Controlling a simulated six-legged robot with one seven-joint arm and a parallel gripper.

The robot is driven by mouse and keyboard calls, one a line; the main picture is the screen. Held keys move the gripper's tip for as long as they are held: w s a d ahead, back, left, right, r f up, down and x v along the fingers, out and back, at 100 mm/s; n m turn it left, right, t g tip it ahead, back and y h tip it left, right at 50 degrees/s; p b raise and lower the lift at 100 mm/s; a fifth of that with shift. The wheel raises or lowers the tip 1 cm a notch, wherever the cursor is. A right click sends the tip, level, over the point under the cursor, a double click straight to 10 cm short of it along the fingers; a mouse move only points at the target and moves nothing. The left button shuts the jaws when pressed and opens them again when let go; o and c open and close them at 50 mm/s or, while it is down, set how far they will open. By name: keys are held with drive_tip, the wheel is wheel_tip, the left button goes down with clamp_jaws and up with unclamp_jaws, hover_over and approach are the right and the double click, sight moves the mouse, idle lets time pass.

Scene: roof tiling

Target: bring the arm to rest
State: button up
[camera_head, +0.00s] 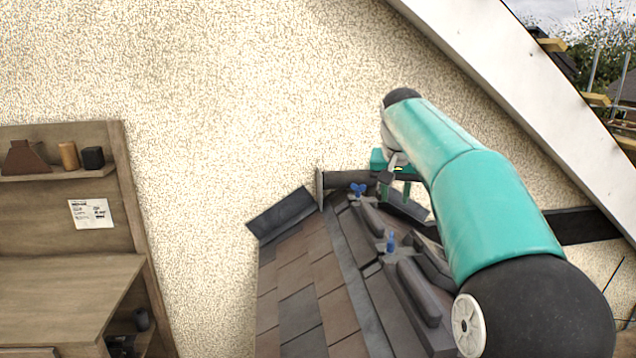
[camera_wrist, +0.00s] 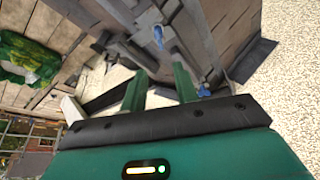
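My gripper (camera_head: 395,192) is at the end of my teal arm, above the top of the small tiled roof (camera_head: 310,285). In the wrist view its two green fingers stand apart with nothing seen held between them, so the gripper (camera_wrist: 160,85) looks open. The fingertips are near the dark pieces at the ridge; whether they touch cannot be told. The arm reaches forward from the lower right and hides part of the roof's right side.
Blue fittings (camera_head: 357,188) (camera_head: 390,242) stand on the roof, beside dark raised pieces (camera_head: 418,290). A wooden shelf unit (camera_head: 128,200) stands at left. A white sloping beam (camera_head: 530,90) crosses the upper right. A green heap (camera_wrist: 28,60) lies on planks. Bare wall lies behind.

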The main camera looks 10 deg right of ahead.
drive_tip(key=s+a+f+n, duration=0.1)
drive_tip(key=s+a+f, duration=0.2)
drive_tip(key=s, duration=0.5)
drive_tip(key=s+a+f+n+t+y, duration=0.1)
drive_tip(key=s+a+f, duration=0.15)
drive_tip(key=s, duration=0.65)
drive_tip(key=s+a+f+n, duration=0.15)
drive_tip(key=s+a, duration=0.25)
drive_tip(key=s, duration=0.4)
drive_tip(key=s+a+f+n, duration=0.1)
drive_tip(key=s+a+f, duration=0.1)
drive_tip(key=s+f, duration=0.7)
drive_tip(key=shift+f+t+y, duration=0.2)
drive_tip(key=shift+t+y, duration=0.1)
drive_tip(key=shift+y, duration=0.1)
drive_tip(key=shift+s+d, duration=0.1)
drive_tip(key=shift+d, duration=0.05)
